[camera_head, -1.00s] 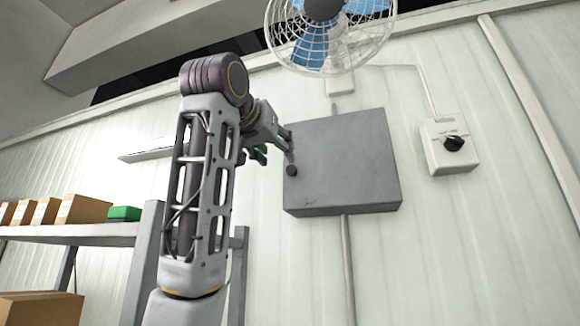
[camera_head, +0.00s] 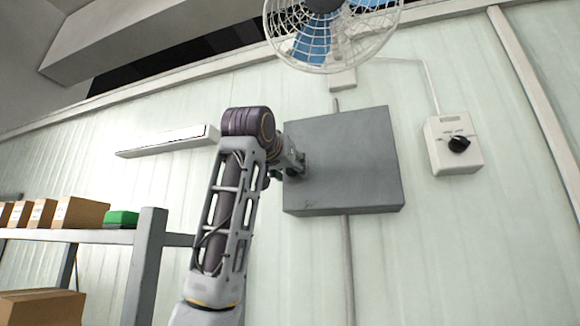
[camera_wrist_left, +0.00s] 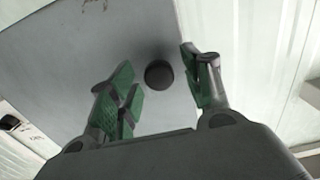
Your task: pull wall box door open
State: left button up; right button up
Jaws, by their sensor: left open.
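The grey wall box (camera_head: 350,165) is mounted on the pale panelled wall, and its door looks closed. In the left wrist view the box door (camera_wrist_left: 100,50) fills much of the picture, with a round dark knob (camera_wrist_left: 159,74) on it. My left gripper (camera_wrist_left: 155,90) is open, its green-padded fingers apart on either side of the knob; I cannot tell whether they touch it. In the head view my left gripper (camera_head: 294,165) is at the left edge of the door and hides the knob. My right gripper is not in view.
A fan (camera_head: 330,30) hangs above the box. A white switch box (camera_head: 453,145) with a black dial is to its right. A shelf (camera_head: 80,236) with cartons (camera_head: 80,213) and a green box (camera_head: 122,218) stands at the left.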

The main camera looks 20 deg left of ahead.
pick_arm(q)
jog(key=shift+w, duration=0.15)
grip_shut()
dwell(0.4)
